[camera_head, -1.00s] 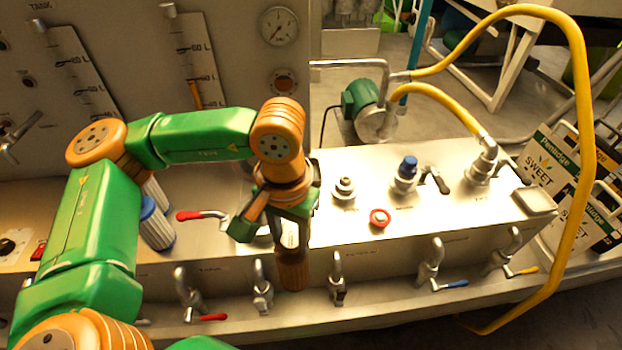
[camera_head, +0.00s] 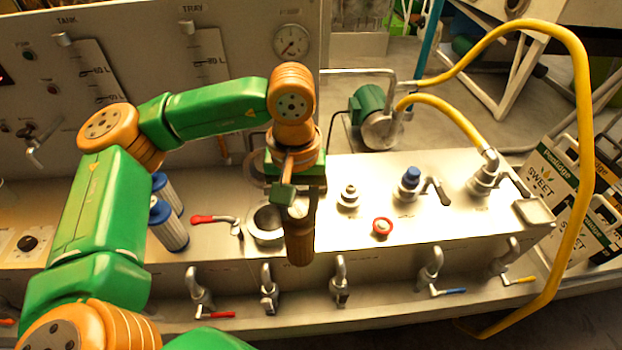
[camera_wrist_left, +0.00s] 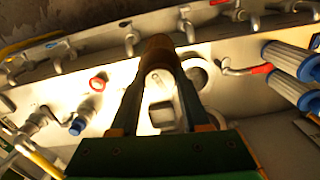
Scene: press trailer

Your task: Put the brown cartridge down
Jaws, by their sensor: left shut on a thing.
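The brown cartridge (camera_head: 300,243) hangs upright below my left gripper (camera_head: 298,200), which is shut on it. In the head view it is in front of the steel bench top, just right of a round opening with a metal rim (camera_head: 264,224). In the left wrist view the brown cartridge (camera_wrist_left: 158,50) lies between the two fingers of my left gripper (camera_wrist_left: 158,80), and the round opening (camera_wrist_left: 196,74) is beside it. Whether the cartridge touches the bench cannot be told. My right gripper is not in view.
Two blue-capped white cartridges (camera_head: 168,226) stand left of the red-handled valve (camera_head: 212,219). A red button (camera_head: 382,227), a blue-capped fitting (camera_head: 408,180) and a yellow hose (camera_head: 582,150) are to the right. Several taps line the front.

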